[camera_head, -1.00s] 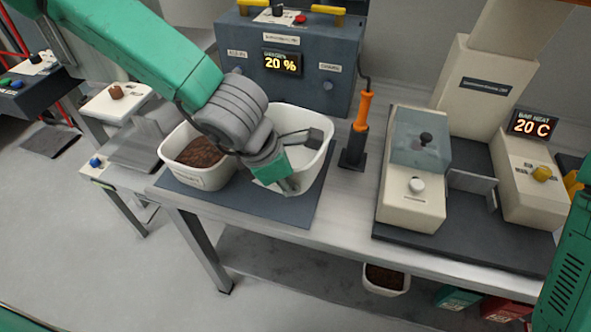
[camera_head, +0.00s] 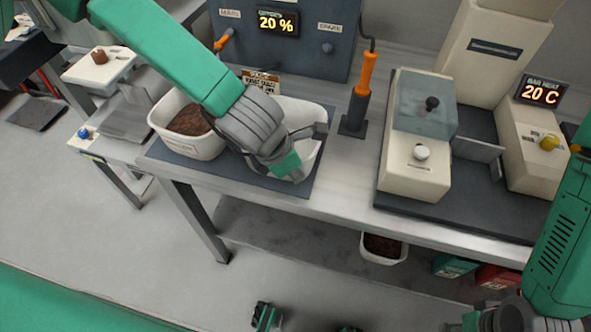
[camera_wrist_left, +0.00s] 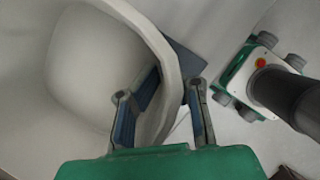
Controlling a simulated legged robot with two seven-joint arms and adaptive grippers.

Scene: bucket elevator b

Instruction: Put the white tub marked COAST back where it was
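Two white tubs stand side by side on a dark mat (camera_head: 225,172) on the bench. The left tub (camera_head: 187,147) holds brown granules. The right tub (camera_head: 303,112) looks empty inside and is partly covered by my left arm. No COAST marking is readable on either. My left gripper (camera_head: 300,155) is at the right tub's front. In the left wrist view its fingers (camera_wrist_left: 160,115) are apart, one inside and one outside the tub's rim (camera_wrist_left: 170,70). My right arm (camera_head: 560,235) shows at the right edge; its gripper's finger state is unclear.
A third white tub (camera_head: 384,246) with brown contents is on the lower shelf, beside green (camera_head: 453,265) and red boxes (camera_head: 497,277). An orange-handled tool (camera_head: 362,90) stands right of the tubs. A cream machine (camera_head: 415,150) is further right. A control box (camera_head: 290,35) stands behind.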

